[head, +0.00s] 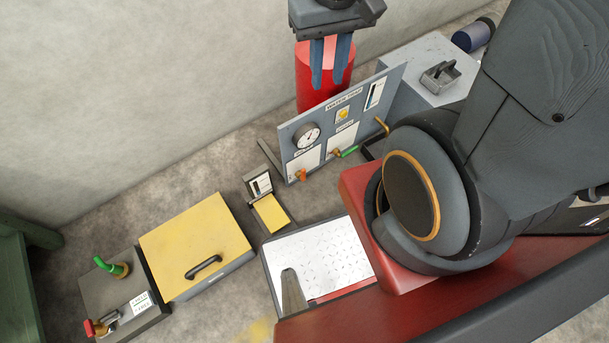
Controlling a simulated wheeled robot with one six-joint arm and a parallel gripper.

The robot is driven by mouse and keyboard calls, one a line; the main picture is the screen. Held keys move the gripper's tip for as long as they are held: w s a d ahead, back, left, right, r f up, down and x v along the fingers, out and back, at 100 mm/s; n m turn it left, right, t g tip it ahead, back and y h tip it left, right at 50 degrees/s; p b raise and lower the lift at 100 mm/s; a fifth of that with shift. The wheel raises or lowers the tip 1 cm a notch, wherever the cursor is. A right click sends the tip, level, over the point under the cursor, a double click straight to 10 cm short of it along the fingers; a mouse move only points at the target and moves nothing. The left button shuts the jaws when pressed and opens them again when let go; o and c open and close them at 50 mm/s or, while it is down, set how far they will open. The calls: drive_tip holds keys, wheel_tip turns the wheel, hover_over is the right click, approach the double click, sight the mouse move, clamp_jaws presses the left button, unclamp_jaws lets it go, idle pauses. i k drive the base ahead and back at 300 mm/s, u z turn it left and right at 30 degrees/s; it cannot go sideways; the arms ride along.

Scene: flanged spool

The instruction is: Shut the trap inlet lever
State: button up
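A grey upright panel (318,133) headed "WATER TRAP" stands at centre. It bears a round gauge (306,135), a lever with a green handle (348,152) low on its right half, and an orange handle (301,175) low on its left half. The small labels above the handles are too small to read surely, so which is the inlet lever is uncertain. The green handle points sideways to the right. My gripper (329,83) hangs above and behind the panel's top edge in the picture, its two blue-grey fingers apart with nothing between them, clear of both handles.
A red cylinder (309,92) stands behind my gripper. A grey box (424,62) is right of the panel. A yellow-lidded box (188,235) and a dark plate (126,312) with green and red handles lie lower left. Bare floor (120,225) lies along the wall.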

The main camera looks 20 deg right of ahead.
sight(301, 173)
drive_tip(key=z, duration=0.25)
drive_tip(key=k, duration=1.15)
drive_tip(key=u, duration=0.15)
